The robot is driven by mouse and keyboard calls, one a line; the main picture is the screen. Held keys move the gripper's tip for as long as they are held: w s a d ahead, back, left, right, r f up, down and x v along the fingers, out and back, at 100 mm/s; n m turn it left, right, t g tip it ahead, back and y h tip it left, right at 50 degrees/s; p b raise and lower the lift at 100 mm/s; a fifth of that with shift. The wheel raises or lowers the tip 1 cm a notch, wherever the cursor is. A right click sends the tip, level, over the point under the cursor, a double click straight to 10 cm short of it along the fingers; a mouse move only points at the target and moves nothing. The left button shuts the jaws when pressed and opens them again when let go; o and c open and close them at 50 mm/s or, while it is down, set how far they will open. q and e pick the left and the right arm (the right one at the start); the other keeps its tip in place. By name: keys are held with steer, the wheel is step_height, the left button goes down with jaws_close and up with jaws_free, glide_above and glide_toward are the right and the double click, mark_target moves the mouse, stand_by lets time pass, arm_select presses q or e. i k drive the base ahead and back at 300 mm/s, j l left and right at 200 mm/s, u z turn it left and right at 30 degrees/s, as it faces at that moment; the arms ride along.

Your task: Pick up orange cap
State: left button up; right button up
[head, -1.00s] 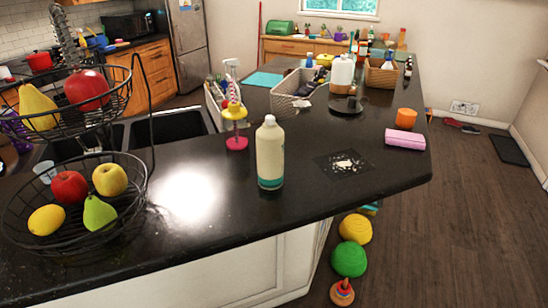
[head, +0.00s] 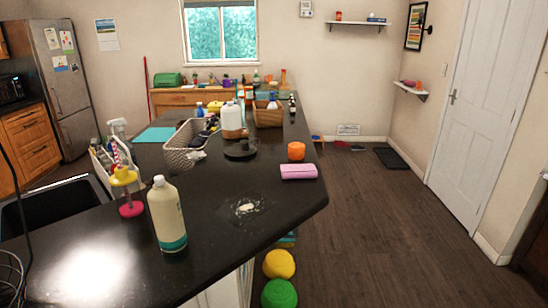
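An orange cap-like cylinder (head: 296,151) stands on the black countertop (head: 222,205) near its right edge, just behind a pink block (head: 298,171). It is the orange thing that best fits the task's cap; its details are too small to tell. Neither of my grippers shows in the head view, so I cannot see whether they are open or shut.
A cream bottle (head: 166,214) and a yellow-topped pink-based stand (head: 126,190) are on the near counter. A white basket (head: 187,146) and a dark round stand (head: 240,150) are further back. Yellow (head: 279,264) and green (head: 279,294) balls lie by the counter. The floor at right is clear.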

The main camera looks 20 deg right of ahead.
mark_target(296, 150)
steer(key=i+l+u, duration=0.1)
steer(key=l+u, duration=0.15)
steer(key=u, duration=0.25)
steer(key=l+u, duration=0.3)
steer(key=u, duration=0.2)
steer(key=l+u, duration=0.15)
steer(key=l, duration=0.4)
steer(key=l+u, duration=0.15)
steer(key=l, duration=0.35)
steer(key=k+l+u, duration=0.15)
steer(key=l, duration=0.4)
steer(key=l+u, duration=0.1)
steer(key=l, duration=0.45)
steer(key=k+l+u, duration=0.15)
steer(key=l, duration=0.35)
